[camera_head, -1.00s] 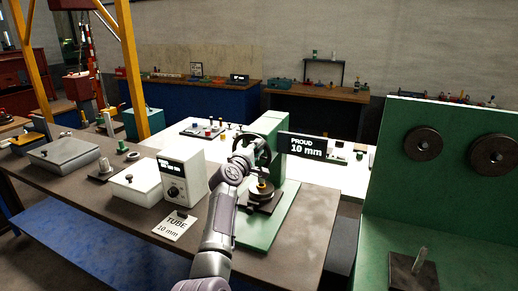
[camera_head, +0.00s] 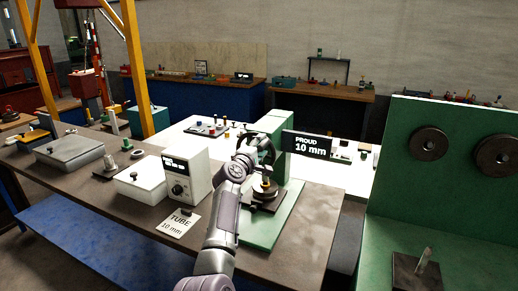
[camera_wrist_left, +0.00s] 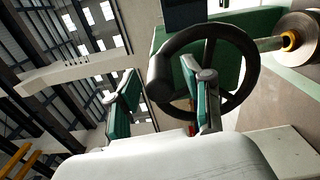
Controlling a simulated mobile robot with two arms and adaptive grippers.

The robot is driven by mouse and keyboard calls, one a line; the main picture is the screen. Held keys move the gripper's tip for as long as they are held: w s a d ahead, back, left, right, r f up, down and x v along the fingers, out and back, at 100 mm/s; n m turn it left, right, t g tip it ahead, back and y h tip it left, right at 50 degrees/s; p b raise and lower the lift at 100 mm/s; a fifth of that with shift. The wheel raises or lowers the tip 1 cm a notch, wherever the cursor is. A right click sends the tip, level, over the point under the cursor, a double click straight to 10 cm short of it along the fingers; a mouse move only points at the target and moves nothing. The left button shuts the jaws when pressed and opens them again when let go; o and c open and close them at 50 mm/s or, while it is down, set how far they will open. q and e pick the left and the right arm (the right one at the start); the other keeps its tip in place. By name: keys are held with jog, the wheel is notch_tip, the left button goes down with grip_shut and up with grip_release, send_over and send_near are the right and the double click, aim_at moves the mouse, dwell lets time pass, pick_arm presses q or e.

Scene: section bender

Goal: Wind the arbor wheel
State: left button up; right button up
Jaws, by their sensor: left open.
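The arbor wheel (camera_wrist_left: 253,72) is a black spoked handwheel in front of a green machine body, upper right of centre in the left wrist view. A thick dark grip (camera_wrist_left: 159,76) stands at its left rim. My left gripper (camera_wrist_left: 163,96) is open, with one finger left of this grip and the other overlapping the wheel's spokes. Contact cannot be told. In the head view my left gripper (camera_head: 248,157) is at the wheel, mostly hidden by my arm. The green bender (camera_head: 270,230) stands on the bench. My right gripper is not in view.
A black sign (camera_head: 308,145) reads "PROUD 10 mm". A white control box (camera_head: 187,175) and a "TUBE 10 mm" card (camera_head: 178,222) lie left of my arm. A green panel with round dark discs (camera_head: 429,143) stands at the right. Bare bench (camera_head: 125,210) shows at the front left.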

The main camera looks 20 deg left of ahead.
pick_arm(q)
jog(key=s, duration=1.2)
jog(key=shift+a, duration=0.2)
